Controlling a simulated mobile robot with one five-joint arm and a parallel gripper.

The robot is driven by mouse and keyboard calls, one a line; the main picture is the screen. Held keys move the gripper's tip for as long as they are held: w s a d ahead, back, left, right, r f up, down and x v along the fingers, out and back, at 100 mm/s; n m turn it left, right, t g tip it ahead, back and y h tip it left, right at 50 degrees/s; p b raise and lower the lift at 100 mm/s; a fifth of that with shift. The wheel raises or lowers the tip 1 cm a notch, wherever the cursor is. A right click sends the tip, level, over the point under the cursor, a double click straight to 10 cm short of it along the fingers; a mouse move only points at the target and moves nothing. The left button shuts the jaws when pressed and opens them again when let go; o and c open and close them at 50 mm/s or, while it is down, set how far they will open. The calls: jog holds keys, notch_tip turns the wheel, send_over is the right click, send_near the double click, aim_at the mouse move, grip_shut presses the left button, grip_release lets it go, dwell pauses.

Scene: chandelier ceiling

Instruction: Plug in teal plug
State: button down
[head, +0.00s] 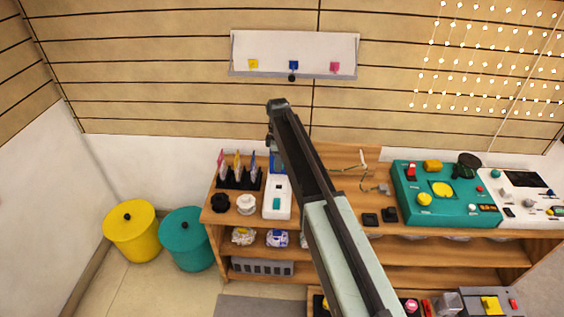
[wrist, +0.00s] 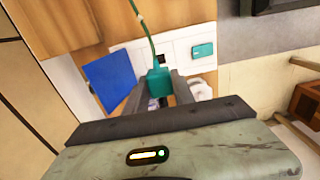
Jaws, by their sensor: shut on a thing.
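The teal plug (wrist: 158,82) is in the wrist view, between the fingertips of my gripper (wrist: 160,90), which is shut on it. A green cord (wrist: 143,25) runs from the plug to the top of the picture. Behind the plug is a white device (wrist: 174,48) with a teal part (wrist: 203,50) and dark openings. The plug overlaps the device, so I cannot tell whether they touch. In the head view the white device (head: 283,213) lies on the wooden counter; my arm hides the plug and most of the gripper.
A blue panel (wrist: 110,80) is left of the plug. On the counter are a rack of coloured cards (head: 238,178), black and white knobs (head: 246,203), and a teal console (head: 435,205). Yellow (head: 131,232) and teal (head: 187,240) bins stand on the floor at left.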

dwell(0.3)
notch_tip(320, 180, down, 8)
jog(key=b, duration=0.8)
jog(key=shift+r, duration=0.1)
jog(key=shift+f+b, duration=0.65)
jog(key=shift+f, duration=0.05)
jog(key=shift+f+b, duration=0.6)
jog(key=shift+f, duration=0.05)
dwell(1.8)
jog(key=c, duration=0.6)
grip_release()
